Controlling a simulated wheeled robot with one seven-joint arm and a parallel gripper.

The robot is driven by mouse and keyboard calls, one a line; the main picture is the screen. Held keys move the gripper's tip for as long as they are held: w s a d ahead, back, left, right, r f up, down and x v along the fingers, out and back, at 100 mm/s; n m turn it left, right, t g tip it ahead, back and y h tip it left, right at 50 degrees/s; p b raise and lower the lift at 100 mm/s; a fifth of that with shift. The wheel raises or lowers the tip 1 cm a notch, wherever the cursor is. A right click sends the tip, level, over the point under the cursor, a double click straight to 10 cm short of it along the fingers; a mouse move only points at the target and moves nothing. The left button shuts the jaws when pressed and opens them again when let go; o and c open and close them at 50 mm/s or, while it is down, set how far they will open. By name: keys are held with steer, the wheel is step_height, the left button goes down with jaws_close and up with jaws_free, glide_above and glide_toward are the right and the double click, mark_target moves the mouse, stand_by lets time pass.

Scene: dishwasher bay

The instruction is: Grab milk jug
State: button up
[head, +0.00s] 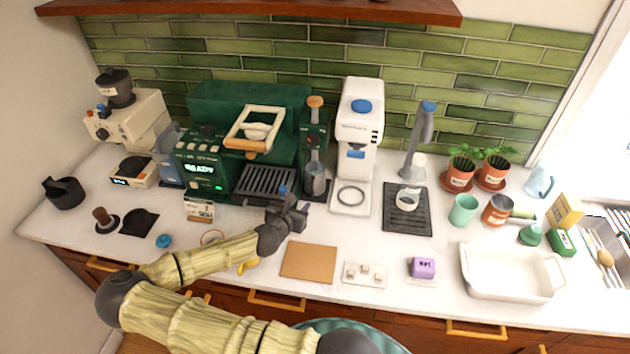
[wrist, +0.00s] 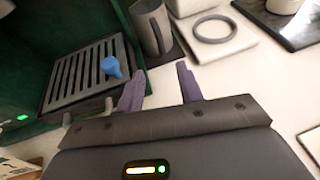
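A grey metal jug (head: 315,181), which looks like the milk jug, stands upright below the steam wand at the right side of the green espresso machine (head: 207,160). In the wrist view the jug (wrist: 151,30) is just beyond my fingertips, with its handle facing me. My gripper (head: 295,208) is in front of the machine, short of the jug. In the wrist view its two purple-grey fingers (wrist: 160,84) are apart with nothing between them.
The slotted drip tray (head: 268,182) with a small blue knob (wrist: 111,67) is left of the jug. A white grinder or dispenser (head: 358,135) with a ring on its base stands to the right. The counter in front of the jug is clear.

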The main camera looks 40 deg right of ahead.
mark_target(311, 194)
steer(key=p+x, duration=0.1)
steer(key=x, duration=0.4)
steer(key=shift+d, duration=0.1)
steer(key=shift+w+d+f+p, duration=0.15)
steer(key=shift+d+p, duration=0.25)
steer(key=shift+p, duration=0.3)
steer(key=p+x, duration=0.2)
steer(key=x, duration=0.1)
steer(key=shift+d+f, duration=0.15)
steer(key=shift+w+d+f, duration=0.2)
steer(key=shift+d+f, duration=0.15)
jaws_close()
